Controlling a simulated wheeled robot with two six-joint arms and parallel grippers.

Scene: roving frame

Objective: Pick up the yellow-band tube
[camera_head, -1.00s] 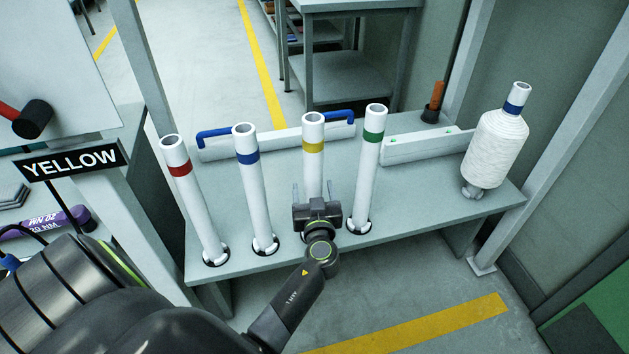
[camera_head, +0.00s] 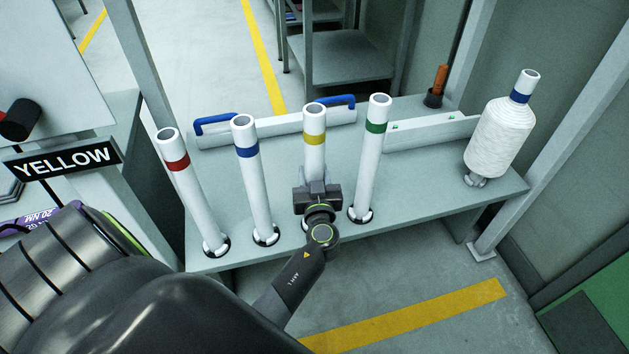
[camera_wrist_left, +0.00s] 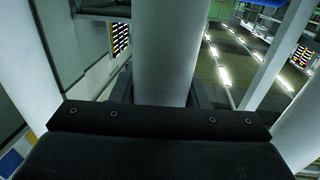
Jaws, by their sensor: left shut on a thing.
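The yellow-band tube (camera_head: 314,125) is a white upright tube with a yellow ring near its top. It stands among other tubes on a grey-green table (camera_head: 410,204). My left gripper (camera_head: 317,182), whose arm comes in from the lower left, is shut on its middle part. The gripper hides the tube's lower part and most of its base. In the left wrist view the white tube (camera_wrist_left: 171,50) rises between the fingers, which are largely hidden. My right gripper is in neither view.
Red-band (camera_head: 188,190), blue-band (camera_head: 253,190) and green-band (camera_head: 371,155) tubes stand close on both sides. A white yarn cone (camera_head: 499,140) is at the right end. A blue-handled rack (camera_head: 275,131) lies behind. A YELLOW sign (camera_head: 66,159) stands at left.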

